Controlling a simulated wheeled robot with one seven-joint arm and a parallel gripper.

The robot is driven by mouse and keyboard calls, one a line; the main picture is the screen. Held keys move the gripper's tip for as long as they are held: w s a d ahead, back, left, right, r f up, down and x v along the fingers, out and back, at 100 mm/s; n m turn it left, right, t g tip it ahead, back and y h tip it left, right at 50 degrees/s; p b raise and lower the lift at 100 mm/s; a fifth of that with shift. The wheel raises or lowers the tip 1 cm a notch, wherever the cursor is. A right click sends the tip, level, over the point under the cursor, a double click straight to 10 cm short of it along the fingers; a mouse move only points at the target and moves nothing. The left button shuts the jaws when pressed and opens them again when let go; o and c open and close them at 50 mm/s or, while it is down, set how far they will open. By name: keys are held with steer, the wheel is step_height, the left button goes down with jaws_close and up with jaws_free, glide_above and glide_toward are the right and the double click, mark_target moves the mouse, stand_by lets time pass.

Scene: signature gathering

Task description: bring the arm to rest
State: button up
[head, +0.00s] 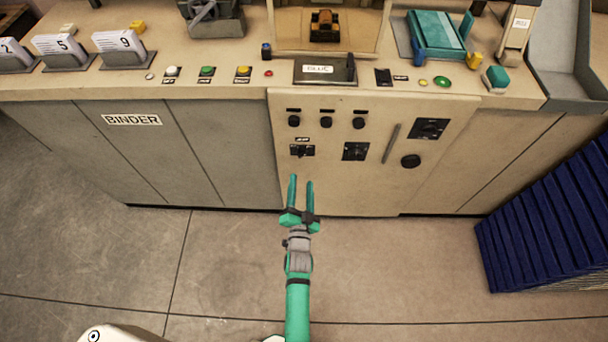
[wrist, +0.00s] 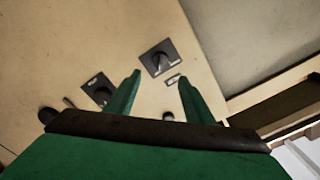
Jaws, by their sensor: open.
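My gripper (head: 302,182) is green, with two parallel fingers that stand apart with nothing between them. In the head view it reaches forward at the middle of the picture, in front of the beige control panel (head: 240,150) side of the binder machine. In the wrist view my gripper (wrist: 160,92) shows its two fingers apart, with the panel face (wrist: 110,40) beyond them. A black rotary switch (wrist: 158,60) shows past the fingertips there. I cannot tell the exact gap between the fingertips and the panel.
The binder counter (head: 210,92) carries numbered card stacks (head: 62,46), coloured buttons (head: 207,71) and a teal block (head: 436,32). Panel knobs (head: 326,122) and switches (head: 355,151) face me. A stack of dark blue slabs (head: 545,225) stands at right. The floor (head: 420,270) between is clear.

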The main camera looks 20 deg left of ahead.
steer(key=s+d+r+n+h, duration=0.1)
steer(key=s+d+r, duration=0.1)
steer(key=s+d, duration=0.5)
steer(key=s+d+r+n+g+h, duration=0.1)
steer(key=s+d+r, duration=0.1)
steer(key=s, duration=0.9)
steer(key=s+d+r+n+h, duration=0.1)
steer(key=s+d+r+h, duration=0.1)
steer(key=s+d, duration=0.5)
steer(key=s+r+n+g+h, duration=0.1)
steer(key=s+r+n, duration=0.1)
steer(key=s+r, duration=0.6)
steer(key=shift+v, duration=0.95)
